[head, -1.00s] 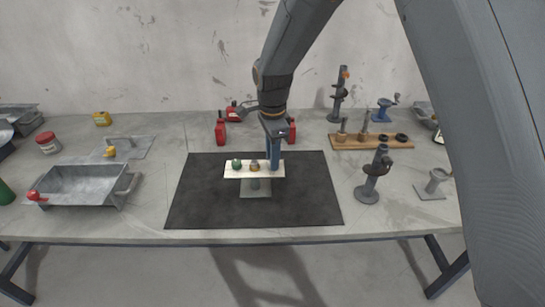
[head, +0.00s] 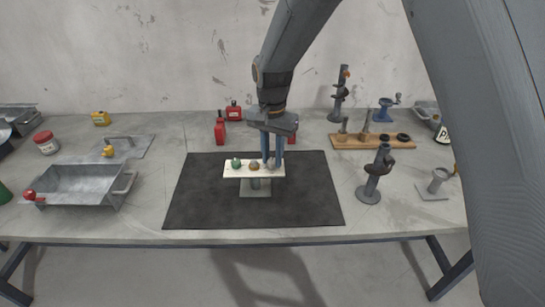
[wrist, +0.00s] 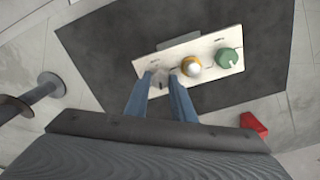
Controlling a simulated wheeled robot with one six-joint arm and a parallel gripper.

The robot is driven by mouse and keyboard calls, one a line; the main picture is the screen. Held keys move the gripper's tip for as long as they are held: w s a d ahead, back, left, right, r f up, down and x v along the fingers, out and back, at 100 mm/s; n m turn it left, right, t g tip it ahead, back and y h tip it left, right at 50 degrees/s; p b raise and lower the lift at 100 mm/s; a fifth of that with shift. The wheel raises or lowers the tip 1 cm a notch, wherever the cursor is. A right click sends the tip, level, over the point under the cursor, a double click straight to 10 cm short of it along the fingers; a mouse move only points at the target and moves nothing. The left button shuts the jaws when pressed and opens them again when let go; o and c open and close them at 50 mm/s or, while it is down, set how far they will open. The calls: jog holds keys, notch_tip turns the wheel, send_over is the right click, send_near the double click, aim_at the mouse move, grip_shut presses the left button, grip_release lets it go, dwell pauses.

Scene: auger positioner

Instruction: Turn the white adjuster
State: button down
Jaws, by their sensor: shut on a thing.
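A white panel (head: 233,174) stands on a grey pedestal on the dark mat. It carries a green knob (head: 236,163) on the left and a brownish-orange knob (head: 254,166) in the middle. The wrist view shows the green knob (wrist: 228,58) and the orange knob with a pale top (wrist: 191,67). My gripper (head: 271,165) is down at the panel's right end, its blue fingers shut on the white adjuster. In the wrist view a small part of the white adjuster (wrist: 161,76) shows between the fingertips; the rest is hidden.
The dark mat (head: 200,205) is bare around the panel. A dark grey auger stand (head: 370,185) is to the right, a metal tray (head: 75,183) to the left. Red bottles (head: 220,132) and a wooden board (head: 372,142) with fittings stand behind.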

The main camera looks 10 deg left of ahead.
aim_at(271, 160)
jog(key=n+b, duration=0.1)
jog(key=n, duration=0.4)
jog(key=shift+n, duration=0.3)
jog(key=n, duration=0.5)
jog(key=shift+a+b, duration=0.1)
jog(key=shift+b, duration=0.25)
jog(key=n+b, duration=0.1)
jog(key=n, duration=1)
jog(key=shift+s+n+b, duration=0.1)
jog(key=shift+n+b, duration=0.2)
jog(key=shift+b, duration=0.1)
jog(key=c, duration=1.5)
grip_release()
jog(key=shift+r+b, duration=1.1)
jog(key=shift+r, duration=2.8)
